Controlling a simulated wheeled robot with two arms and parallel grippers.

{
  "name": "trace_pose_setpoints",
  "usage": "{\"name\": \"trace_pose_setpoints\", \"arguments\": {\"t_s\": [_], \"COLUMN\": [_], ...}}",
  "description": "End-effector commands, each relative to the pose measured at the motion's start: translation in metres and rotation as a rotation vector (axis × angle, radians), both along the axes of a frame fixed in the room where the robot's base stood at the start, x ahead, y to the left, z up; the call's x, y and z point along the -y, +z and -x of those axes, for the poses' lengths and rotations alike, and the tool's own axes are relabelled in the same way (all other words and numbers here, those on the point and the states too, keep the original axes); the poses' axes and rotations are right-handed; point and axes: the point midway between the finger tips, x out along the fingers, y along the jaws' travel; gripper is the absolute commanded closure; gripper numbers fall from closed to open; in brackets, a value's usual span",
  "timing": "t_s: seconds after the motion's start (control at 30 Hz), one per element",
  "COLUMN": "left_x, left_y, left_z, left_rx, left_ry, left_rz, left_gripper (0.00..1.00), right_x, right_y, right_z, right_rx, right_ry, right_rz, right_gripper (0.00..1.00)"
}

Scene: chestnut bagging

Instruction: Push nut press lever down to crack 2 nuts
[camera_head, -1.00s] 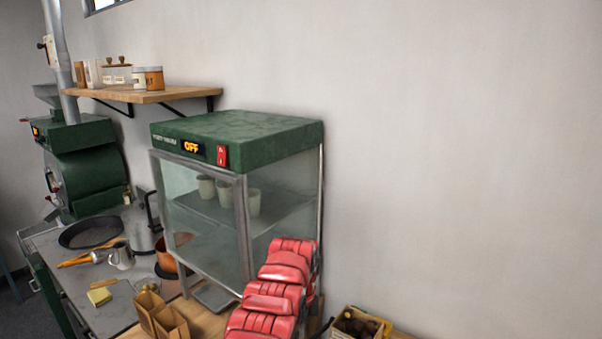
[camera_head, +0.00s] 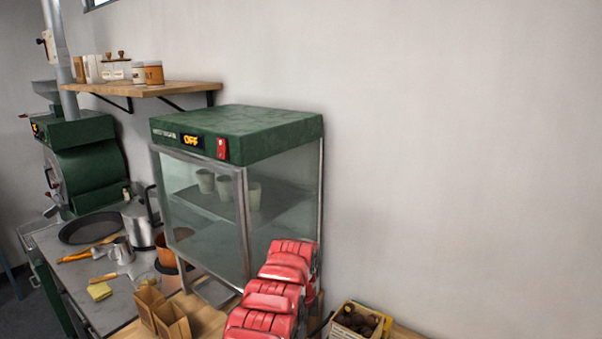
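I cannot make out a nut press or its lever in this view. A small wooden crate (camera_head: 337,329) at the bottom edge, right of centre, holds several dark brown round pieces (camera_head: 358,320) that look like nuts. Neither of my grippers shows in the head view.
A green glass-fronted cabinet (camera_head: 240,135) reading OFF stands on the counter, its lower right hidden. Open paper bags (camera_head: 172,318) stand in front. A pan (camera_head: 90,228), steel jug (camera_head: 139,226) and mug (camera_head: 121,250) are left. A green drum machine (camera_head: 85,165) stands behind; a shelf (camera_head: 150,95) hangs above.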

Motion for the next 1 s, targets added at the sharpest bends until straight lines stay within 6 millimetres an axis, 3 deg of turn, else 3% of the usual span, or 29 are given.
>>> {"name": "trace_pose_setpoints", "arguments": {"t_s": [0.3,0.7,1.0], "left_x": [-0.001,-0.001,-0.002], "left_y": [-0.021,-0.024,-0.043], "left_z": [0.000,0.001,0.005], "left_rx": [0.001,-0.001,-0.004], "left_ry": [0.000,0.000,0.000], "left_rz": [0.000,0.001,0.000], "left_gripper": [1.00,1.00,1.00], "right_x": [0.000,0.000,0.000], "right_y": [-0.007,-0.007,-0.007], "right_z": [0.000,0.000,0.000], "right_rx": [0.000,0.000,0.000], "right_ry": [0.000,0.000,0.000], "right_rz": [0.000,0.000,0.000], "right_gripper": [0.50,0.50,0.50]}}
